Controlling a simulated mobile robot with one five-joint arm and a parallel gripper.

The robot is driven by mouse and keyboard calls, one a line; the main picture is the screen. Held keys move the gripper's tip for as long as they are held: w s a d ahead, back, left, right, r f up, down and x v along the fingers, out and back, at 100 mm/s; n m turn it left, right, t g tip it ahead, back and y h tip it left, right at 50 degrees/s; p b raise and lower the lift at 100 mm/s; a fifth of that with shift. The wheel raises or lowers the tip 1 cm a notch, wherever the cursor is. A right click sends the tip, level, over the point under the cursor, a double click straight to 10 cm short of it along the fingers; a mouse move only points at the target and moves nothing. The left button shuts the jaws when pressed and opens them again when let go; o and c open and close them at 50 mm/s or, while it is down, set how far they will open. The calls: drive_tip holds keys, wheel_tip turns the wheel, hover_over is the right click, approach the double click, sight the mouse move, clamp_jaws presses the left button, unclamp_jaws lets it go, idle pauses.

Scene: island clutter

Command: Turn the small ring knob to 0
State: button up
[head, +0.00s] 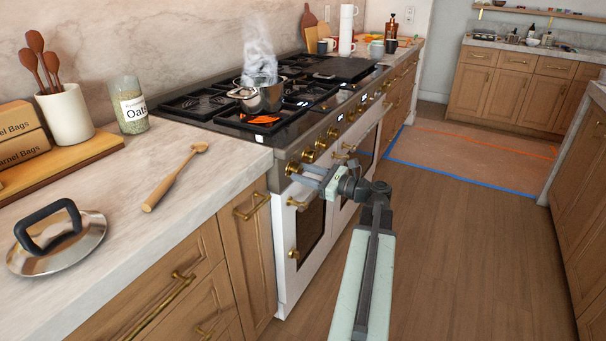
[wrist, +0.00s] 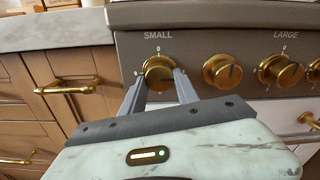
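The small ring knob (wrist: 158,73) is a round brass knob under the word SMALL, with a 0 mark above it on the stove's front panel. My gripper (wrist: 160,76) reaches toward it, one finger on each side. The fingers stand apart, about the knob's width. I cannot tell whether they touch it. The fingers partly cover the knob's sides, and I cannot read its pointer surely. In the head view my gripper (head: 308,176) is at the stove's front left corner, by the leftmost knob (head: 293,168).
A second brass knob (wrist: 221,71) and the knob under LARGE (wrist: 281,71) sit to the right. A steaming pot (head: 260,97) stands on the stove, behind an orange glow (head: 260,119). A brass oven handle (wrist: 309,120) juts out below. Floor (head: 470,240) to the right is clear.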

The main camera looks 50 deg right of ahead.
clamp_jaws()
drive_tip(key=n, duration=0.3)
drive_tip(key=shift+n, duration=0.4)
drive_tip(key=n, duration=0.3)
drive_tip(key=shift+d+n, duration=0.1)
drive_tip(key=shift+n, duration=0.2)
drive_tip(key=n, duration=0.5)
drive_tip(key=shift+d+r, duration=0.1)
drive_tip(key=shift+r, duration=0.05)
drive_tip(key=shift+n, duration=2.7)
